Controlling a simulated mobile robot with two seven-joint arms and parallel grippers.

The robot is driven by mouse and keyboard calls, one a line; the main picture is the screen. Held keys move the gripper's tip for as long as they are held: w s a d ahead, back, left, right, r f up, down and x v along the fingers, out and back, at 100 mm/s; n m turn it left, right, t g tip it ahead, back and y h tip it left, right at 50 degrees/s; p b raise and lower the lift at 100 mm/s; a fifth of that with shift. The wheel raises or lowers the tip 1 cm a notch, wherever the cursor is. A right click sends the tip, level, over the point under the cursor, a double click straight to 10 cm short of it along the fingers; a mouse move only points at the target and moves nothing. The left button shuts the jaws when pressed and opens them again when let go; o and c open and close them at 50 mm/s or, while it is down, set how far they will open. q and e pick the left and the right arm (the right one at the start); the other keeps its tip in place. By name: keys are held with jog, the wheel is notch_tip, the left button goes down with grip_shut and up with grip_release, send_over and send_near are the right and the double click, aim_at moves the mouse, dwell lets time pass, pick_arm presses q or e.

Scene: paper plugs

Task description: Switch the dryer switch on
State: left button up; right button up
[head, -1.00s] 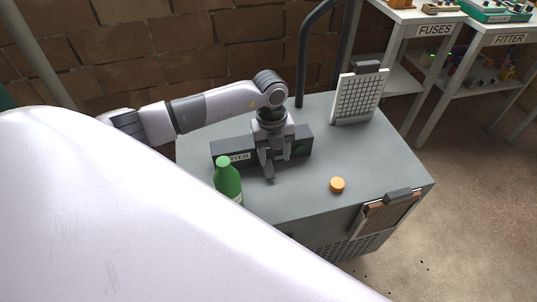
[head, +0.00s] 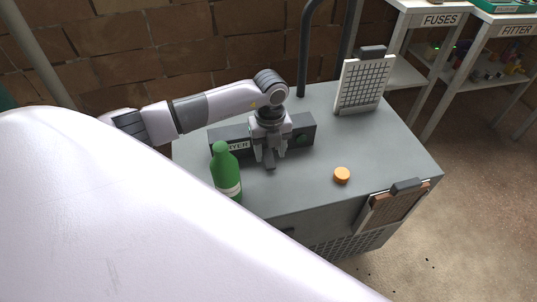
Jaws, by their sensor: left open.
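A dark grey box labelled with a partly hidden sign ending "YER" (head: 237,145) lies across the grey cabinet top (head: 300,185). I cannot tell whether the fingers touch the box. My right gripper is not in view.
A green bottle (head: 224,170) stands close in front of the box's left end. An orange cap (head: 342,175) lies to the right on clear cabinet top. A white gridded board (head: 362,85) stands at the back right. A clipboard (head: 395,207) hangs on the cabinet side.

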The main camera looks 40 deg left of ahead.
aim_at(270, 163)
pick_arm(q)
jog(key=shift+f, duration=0.15)
jog(key=shift+f+b, duration=1.4)
jog(key=shift+f, duration=0.45)
jog(key=c, duration=0.7)
